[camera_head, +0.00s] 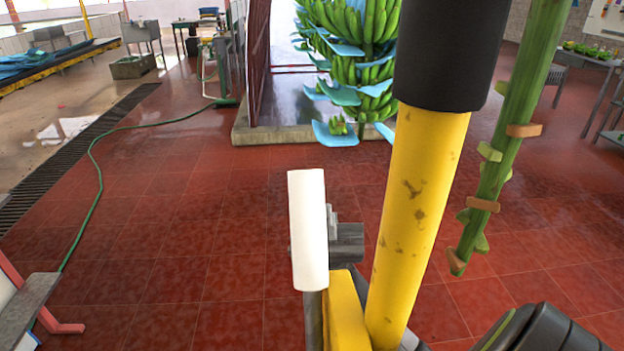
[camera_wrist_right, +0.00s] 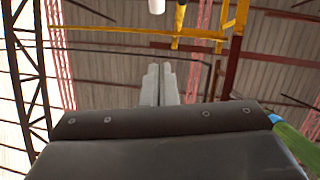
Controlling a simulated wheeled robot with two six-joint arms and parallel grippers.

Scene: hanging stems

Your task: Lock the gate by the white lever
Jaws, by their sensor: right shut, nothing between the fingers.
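The white lever (camera_head: 308,230) stands close to upright in the middle of the head view, beside a grey metal block (camera_head: 346,243) and a yellow bracket (camera_head: 345,310). A thick yellow post (camera_head: 418,200) with a black upper part rises just right of it. My right gripper (camera_wrist_right: 158,85) shows in the wrist view with its two grey fingers together and nothing between them. A white end, likely the lever's, shows in the wrist view (camera_wrist_right: 156,6), beyond the fingertips and apart from them. A dark part of my right arm shows at the head view's lower right; its fingers cannot be made out there.
A bare green stem (camera_head: 508,130) with cut stubs hangs right of the post. Banana bunches (camera_head: 365,60) with blue sheets hang behind. A green hose (camera_head: 97,175) lies on the red tiles at left. A grey bench (camera_head: 28,305) stands at lower left.

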